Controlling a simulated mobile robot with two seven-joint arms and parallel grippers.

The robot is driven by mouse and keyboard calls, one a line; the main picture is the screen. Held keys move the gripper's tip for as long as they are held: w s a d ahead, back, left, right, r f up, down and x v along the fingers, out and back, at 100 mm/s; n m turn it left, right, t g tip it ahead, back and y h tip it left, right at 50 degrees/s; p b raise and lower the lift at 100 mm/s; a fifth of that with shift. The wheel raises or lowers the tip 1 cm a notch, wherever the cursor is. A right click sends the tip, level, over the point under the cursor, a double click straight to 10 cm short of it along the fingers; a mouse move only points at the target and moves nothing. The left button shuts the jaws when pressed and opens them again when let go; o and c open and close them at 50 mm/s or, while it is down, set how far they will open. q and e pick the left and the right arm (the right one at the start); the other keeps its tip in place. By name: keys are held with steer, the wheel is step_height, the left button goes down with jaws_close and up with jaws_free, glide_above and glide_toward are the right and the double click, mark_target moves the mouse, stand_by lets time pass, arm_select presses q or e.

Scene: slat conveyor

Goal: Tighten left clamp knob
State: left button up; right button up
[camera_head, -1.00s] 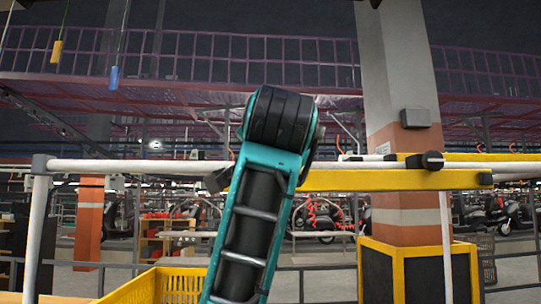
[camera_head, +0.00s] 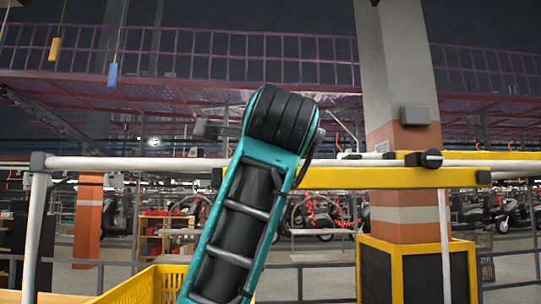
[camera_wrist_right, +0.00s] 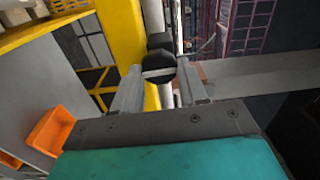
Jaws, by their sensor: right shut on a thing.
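In the right wrist view, a round black clamp knob (camera_wrist_right: 159,67) sits between the two grey fingers of my right gripper (camera_wrist_right: 160,90), which is shut on it. The knob is beside a yellow beam (camera_wrist_right: 122,35). In the head view, my teal right arm rises in front of the left part of the yellow beam (camera_head: 380,178) and hides the left clamp and the right gripper. The other black clamp knob (camera_head: 432,159) shows uncovered at the right on the white rail (camera_head: 125,165). My left gripper is in neither view.
A yellow crate (camera_head: 150,286) stands low behind my arm. A white upright post (camera_head: 36,235) holds the rail at the left. A concrete pillar (camera_head: 400,80) with a yellow-framed base stands at the right. An orange bin (camera_wrist_right: 52,129) shows in the right wrist view.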

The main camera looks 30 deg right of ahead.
steer(key=shift+m, duration=0.4)
steer(key=o, duration=1.1)
steer(key=shift+c, duration=0.2)
steer(key=b+v, duration=0.2)
steer(key=v, duration=1.1)
steer(key=shift+d, duration=0.15)
